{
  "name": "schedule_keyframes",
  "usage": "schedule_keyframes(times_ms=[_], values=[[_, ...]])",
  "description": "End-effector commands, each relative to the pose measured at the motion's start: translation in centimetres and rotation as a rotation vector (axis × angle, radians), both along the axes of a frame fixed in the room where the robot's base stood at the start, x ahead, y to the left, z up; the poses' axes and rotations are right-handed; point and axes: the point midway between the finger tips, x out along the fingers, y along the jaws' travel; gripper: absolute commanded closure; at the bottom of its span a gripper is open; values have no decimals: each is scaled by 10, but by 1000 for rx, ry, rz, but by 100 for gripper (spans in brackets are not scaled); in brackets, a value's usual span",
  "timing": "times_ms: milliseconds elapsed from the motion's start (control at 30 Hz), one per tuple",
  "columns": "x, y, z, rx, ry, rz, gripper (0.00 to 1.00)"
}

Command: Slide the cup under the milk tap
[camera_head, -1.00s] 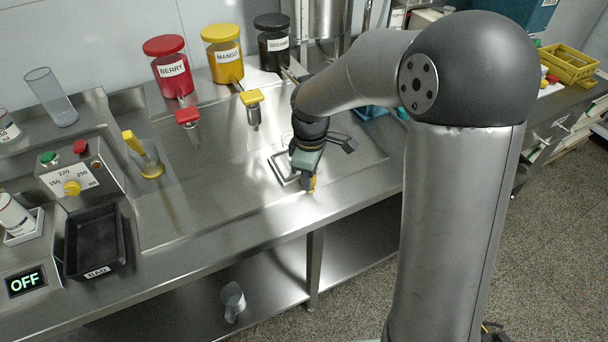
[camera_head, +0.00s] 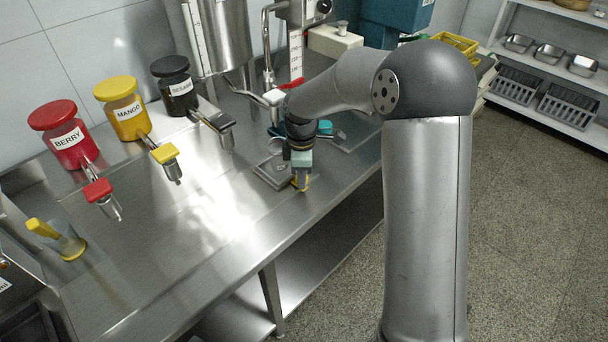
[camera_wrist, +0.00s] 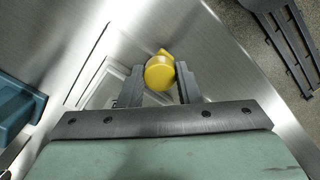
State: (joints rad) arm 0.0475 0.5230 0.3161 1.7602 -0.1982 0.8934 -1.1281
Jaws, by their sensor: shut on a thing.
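My gripper (camera_head: 302,184) is low over the steel counter near its front edge. It is shut on a yellow part, which shows between the fingers in the wrist view (camera_wrist: 159,72). This looks like the cup's handle.
Berry (camera_head: 98,190), mango (camera_head: 165,154) and sesame taps (camera_head: 222,122) stand to the left. Another clear vessel with a yellow handle (camera_head: 60,240) is at far left. A teal object (camera_head: 324,128) lies behind my gripper. The counter in front of the taps is clear.

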Motion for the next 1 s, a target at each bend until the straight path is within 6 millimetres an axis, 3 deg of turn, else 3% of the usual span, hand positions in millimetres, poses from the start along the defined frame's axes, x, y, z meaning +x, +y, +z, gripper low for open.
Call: schedule_keyframes(times_ms=[367,400,467,767,867,1000], values=[[4,-3,1,-3,-10,2,100],[4,-3,1,-3,-10,1,61],[4,-3,1,-3,-9,1,48],[3,-1,2,-2,-6,2,48],[3,-1,9,-2,-9,2,48],[3,-2,33,-2,-11,1,48]])
